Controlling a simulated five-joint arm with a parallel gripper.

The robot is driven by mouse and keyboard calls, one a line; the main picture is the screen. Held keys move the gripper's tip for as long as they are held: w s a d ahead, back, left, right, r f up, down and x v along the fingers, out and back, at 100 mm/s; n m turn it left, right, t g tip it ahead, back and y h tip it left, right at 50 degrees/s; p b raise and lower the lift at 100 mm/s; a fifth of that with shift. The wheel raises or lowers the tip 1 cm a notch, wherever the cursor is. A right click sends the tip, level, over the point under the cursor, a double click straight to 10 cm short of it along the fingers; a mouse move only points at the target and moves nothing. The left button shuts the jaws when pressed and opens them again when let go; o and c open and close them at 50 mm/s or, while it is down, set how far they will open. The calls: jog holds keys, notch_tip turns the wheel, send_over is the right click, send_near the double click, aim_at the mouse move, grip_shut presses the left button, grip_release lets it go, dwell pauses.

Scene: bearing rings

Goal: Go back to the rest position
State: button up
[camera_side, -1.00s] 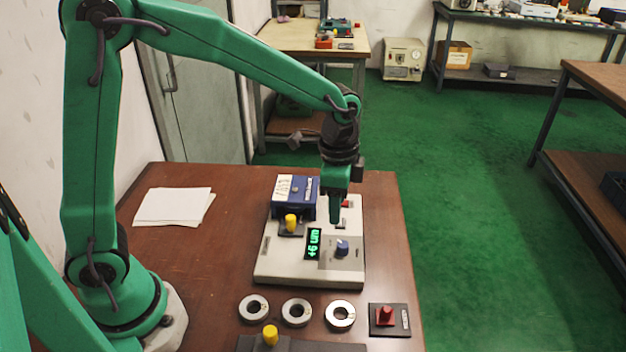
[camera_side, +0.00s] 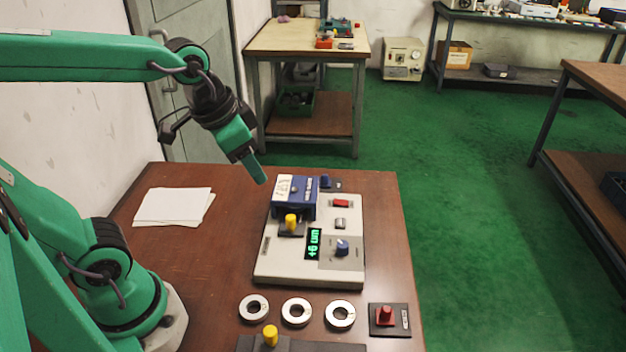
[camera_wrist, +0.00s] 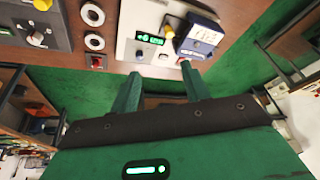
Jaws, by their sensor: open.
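My gripper (camera_side: 258,172) is raised above the table, up and left of the measuring device (camera_side: 285,268), and tilted down to the right. In the wrist view its two green fingers (camera_wrist: 160,92) stand apart with nothing between them. The device has a blue block (camera_side: 308,205), a yellow knob, a blue knob (camera_side: 342,247) and a green display (camera_side: 314,243) reading "+6 um". Several metal rings, among them one at the right (camera_side: 340,315), lie in a row in front of the device, clear of my gripper.
White paper sheets (camera_side: 172,206) lie at the table's left. A dark fixture with a yellow knob (camera_side: 270,335) is at the front edge. A wall and door stand behind on the left.

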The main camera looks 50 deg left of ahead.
jog(key=shift+s+a+r+n+t, duration=0.1)
jog(key=shift+s+a+n+t, duration=0.15)
jog(key=shift+s+n, duration=0.35)
jog(key=shift+s+a+f+n+t, duration=0.15)
jog(key=shift+s+a+n, duration=0.15)
jog(key=shift+s, duration=0.6)
jog(key=shift+s+a+r+n+t, duration=0.2)
jog(key=shift+s+a+n, duration=0.15)
jog(key=shift+s, duration=0.4)
